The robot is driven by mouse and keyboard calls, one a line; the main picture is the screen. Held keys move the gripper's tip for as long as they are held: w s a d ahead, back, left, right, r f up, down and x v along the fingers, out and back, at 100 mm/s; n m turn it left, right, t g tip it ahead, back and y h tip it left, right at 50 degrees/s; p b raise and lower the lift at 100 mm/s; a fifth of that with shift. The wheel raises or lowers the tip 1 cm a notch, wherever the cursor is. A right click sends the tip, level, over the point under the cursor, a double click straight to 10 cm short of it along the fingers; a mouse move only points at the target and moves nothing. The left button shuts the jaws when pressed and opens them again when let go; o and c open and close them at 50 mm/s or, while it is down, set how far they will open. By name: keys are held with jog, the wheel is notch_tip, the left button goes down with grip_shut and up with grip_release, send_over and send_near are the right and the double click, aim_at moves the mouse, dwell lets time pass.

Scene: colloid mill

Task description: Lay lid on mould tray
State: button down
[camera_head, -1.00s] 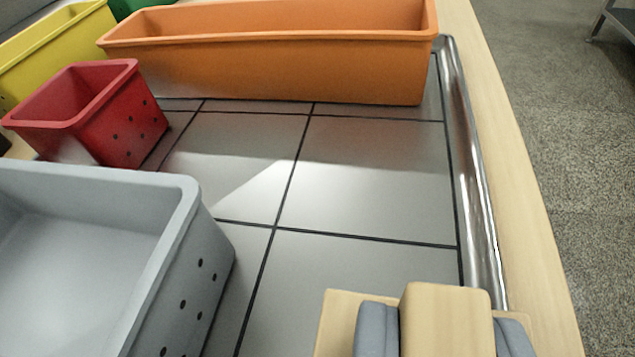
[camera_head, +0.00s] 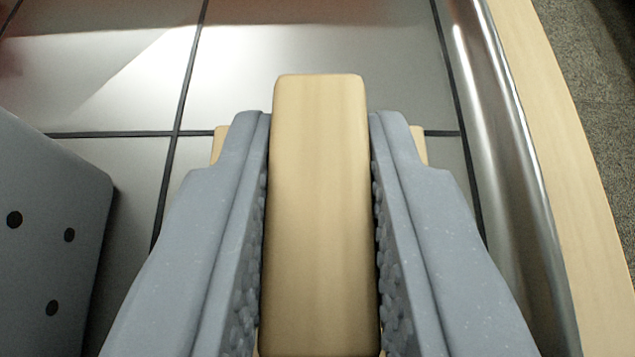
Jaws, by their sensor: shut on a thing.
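The lid (camera_head: 318,220) is pale wood, with a tall block-shaped handle in the middle of the view and a flat plate partly showing behind the fingers. My gripper (camera_head: 317,125) has its two grey ridged fingers on either side of the handle and is shut on it. The fingers and handle hide most of the plate, so I cannot tell whether it touches the tiled surface. A grey tray with round holes (camera_head: 60,210) stands at the left edge, only its side wall in view. I cannot tell whether it is the mould tray.
The grey tiled tabletop (camera_head: 240,80) is clear ahead of the lid. A shiny metal rail (camera_head: 490,110) and a wooden table edge (camera_head: 560,130) run along the right, with speckled floor beyond.

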jog(key=c, duration=1.3)
grip_release()
jog(key=p+v, duration=0.2)
jog(key=v, duration=1)
jog(key=shift+p, duration=0.3)
